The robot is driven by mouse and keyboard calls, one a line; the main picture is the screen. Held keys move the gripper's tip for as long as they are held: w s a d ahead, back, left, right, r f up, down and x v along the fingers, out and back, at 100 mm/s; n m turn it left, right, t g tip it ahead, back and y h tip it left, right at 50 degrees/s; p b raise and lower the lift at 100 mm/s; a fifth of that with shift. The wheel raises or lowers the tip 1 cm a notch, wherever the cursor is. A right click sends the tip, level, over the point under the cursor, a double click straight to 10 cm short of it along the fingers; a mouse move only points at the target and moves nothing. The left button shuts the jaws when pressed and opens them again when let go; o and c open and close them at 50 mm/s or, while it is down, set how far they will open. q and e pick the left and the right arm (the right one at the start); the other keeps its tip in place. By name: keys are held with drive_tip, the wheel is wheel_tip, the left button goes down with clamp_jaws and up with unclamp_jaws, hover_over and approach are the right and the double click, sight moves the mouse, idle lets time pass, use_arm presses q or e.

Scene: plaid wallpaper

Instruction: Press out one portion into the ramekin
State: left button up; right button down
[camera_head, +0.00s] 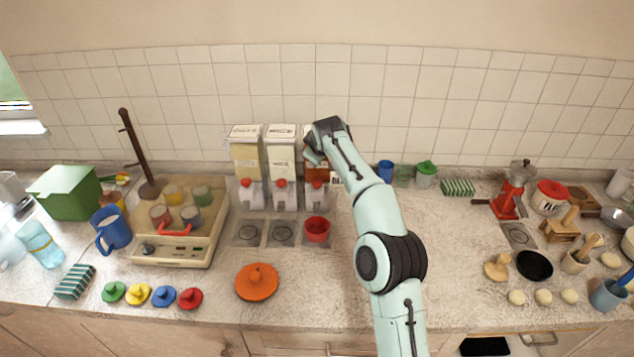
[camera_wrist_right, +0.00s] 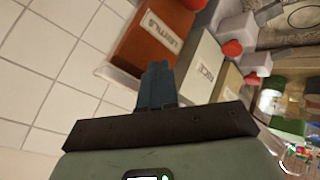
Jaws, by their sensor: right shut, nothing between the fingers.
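Three dispensers stand in a row against the tiled wall: oats (camera_head: 246,160), rice (camera_head: 281,157) and lentils (camera_head: 316,172), each with a red knob at its spout. The red ramekin (camera_head: 317,230) stands below the lentils spout (camera_head: 316,198). My right gripper (camera_head: 313,157) is shut and empty, high at the lentils dispenser, and its wrist hides that dispenser's top. In the right wrist view the shut fingers (camera_wrist_right: 157,84) show beside the lentils dispenser (camera_wrist_right: 152,38) and the rice dispenser (camera_wrist_right: 203,68); I cannot tell whether they touch. My left gripper is out of view.
Empty marked pads (camera_head: 249,233) lie left of the ramekin. An orange lid (camera_head: 257,282) lies in front. A beige appliance (camera_head: 175,251) stands left. A red grinder (camera_head: 511,192) and several small items stand right. The counter right of the ramekin is partly hidden by my arm.

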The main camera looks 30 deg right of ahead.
hover_over(317, 184)
wheel_tip(317, 184, down, 6)
drive_tip(key=shift+w+d+f+b, duration=0.1)
drive_tip(key=shift+b, duration=0.25)
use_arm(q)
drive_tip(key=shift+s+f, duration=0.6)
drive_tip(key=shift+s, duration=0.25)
use_arm(e)
drive_tip(key=shift+f, duration=0.35)
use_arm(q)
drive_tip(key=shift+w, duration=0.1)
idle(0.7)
use_arm(e)
drive_tip(key=shift+f, duration=0.45)
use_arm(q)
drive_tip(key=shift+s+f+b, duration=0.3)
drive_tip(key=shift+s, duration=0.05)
use_arm(e)
drive_tip(key=shift+f, duration=0.75)
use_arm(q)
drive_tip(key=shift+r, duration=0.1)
use_arm(e)
drive_tip(key=shift+r, duration=0.1)
idle(0.4)
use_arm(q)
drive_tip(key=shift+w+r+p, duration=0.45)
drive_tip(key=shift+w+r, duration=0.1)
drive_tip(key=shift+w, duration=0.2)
use_arm(e)
drive_tip(key=shift+r, duration=1.1)
